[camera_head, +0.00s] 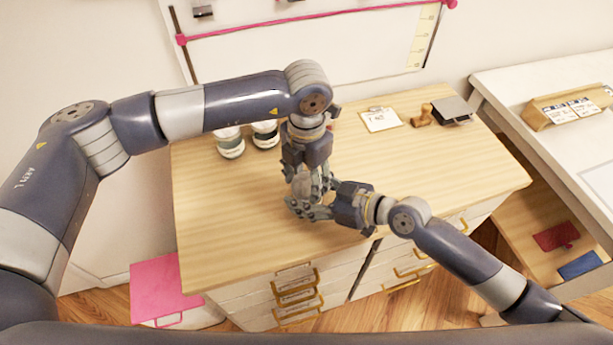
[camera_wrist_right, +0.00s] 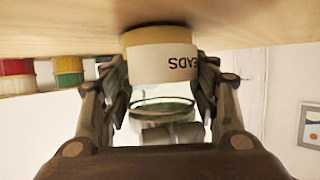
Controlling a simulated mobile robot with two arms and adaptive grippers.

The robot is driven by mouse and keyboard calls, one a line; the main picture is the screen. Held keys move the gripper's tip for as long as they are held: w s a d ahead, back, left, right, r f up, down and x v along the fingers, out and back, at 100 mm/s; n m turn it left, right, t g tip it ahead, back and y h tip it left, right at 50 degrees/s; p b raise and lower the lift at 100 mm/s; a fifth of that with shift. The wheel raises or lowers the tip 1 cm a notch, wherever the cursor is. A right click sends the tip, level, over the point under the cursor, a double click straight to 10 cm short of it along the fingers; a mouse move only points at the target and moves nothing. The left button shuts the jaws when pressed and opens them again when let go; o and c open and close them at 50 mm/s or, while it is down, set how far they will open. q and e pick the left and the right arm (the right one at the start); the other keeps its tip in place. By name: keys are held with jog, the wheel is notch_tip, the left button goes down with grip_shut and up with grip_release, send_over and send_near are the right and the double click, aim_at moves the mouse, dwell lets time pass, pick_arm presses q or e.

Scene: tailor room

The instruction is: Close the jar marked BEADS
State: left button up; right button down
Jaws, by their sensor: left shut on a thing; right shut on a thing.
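The jar marked BEADS stands on the wooden tabletop. In the right wrist view the jar (camera_wrist_right: 162,60) appears upside down, with its white label between my right gripper's fingers (camera_wrist_right: 165,95). In the head view my right gripper (camera_head: 308,207) comes in from the right and is shut on the jar, which the grippers mostly hide. My left gripper (camera_head: 312,178) points down from above, right over the jar's top, shut on what seems to be its lid.
Two other jars (camera_head: 230,142) (camera_head: 265,134) stand at the back left of the wooden cabinet top (camera_head: 235,230). A clipboard (camera_head: 381,119), a small brown object (camera_head: 422,117) and a dark item (camera_head: 452,109) lie at the back right. The front left of the top is clear.

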pick_arm(q)
jog(key=o, duration=1.2)
jog(key=shift+c, duration=0.2)
jog(key=shift+r, duration=0.1)
jog(key=shift+r, duration=2.2)
jog(key=shift+c, duration=0.2)
jog(key=shift+r+n, duration=1.6)
jog(key=shift+r, duration=0.15)
jog(key=shift+f, duration=0.15)
